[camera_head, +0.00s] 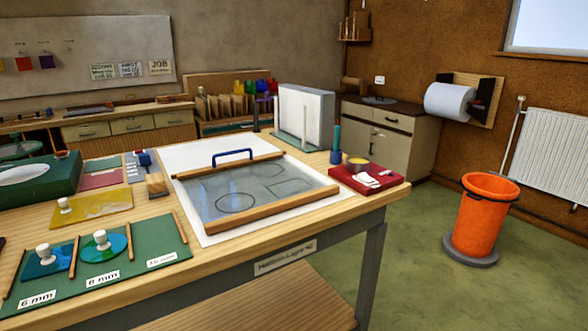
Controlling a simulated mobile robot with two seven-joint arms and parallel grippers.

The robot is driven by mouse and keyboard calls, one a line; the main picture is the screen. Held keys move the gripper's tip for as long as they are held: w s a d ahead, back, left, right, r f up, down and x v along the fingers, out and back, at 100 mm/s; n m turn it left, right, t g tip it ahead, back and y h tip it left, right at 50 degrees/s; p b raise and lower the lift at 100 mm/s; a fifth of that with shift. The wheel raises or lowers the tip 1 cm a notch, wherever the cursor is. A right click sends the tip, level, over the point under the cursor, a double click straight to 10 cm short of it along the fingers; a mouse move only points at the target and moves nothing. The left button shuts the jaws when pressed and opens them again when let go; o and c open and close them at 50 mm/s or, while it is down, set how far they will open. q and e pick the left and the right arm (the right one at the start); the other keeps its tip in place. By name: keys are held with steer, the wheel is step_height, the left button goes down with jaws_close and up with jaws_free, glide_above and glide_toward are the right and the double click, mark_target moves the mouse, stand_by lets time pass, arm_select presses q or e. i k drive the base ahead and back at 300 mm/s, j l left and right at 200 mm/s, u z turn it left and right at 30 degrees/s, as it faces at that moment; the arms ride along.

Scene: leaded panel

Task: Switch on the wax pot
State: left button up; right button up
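No thing in view is plainly marked as the wax pot. A small round pot with yellow content (358,164) stands at the right end of the workbench, at the back of a red tray (345,179). It may be the wax pot, but I cannot tell. No switch or lamp can be made out on it. A green box with a pale oval top (40,181) sits at the bench's left edge, cut off by the frame. Neither of my grippers is in view.
A framed glass panel (258,189) with a blue handle lies on white paper mid-bench. A green mat (140,277) with glass pieces lies front left. An orange bin (480,222) stands on open green floor to the right. A sideboard (390,138) stands behind.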

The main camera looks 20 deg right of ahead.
mark_target(363, 176)
steer(key=u, duration=0.45)
steer(key=k+l+z, duration=0.2)
steer(key=l+z, duration=0.15)
steer(key=k+l+z, duration=0.15)
steer(key=l+z, duration=0.5)
steer(key=l, duration=0.15)
steer(key=k, duration=0.05)
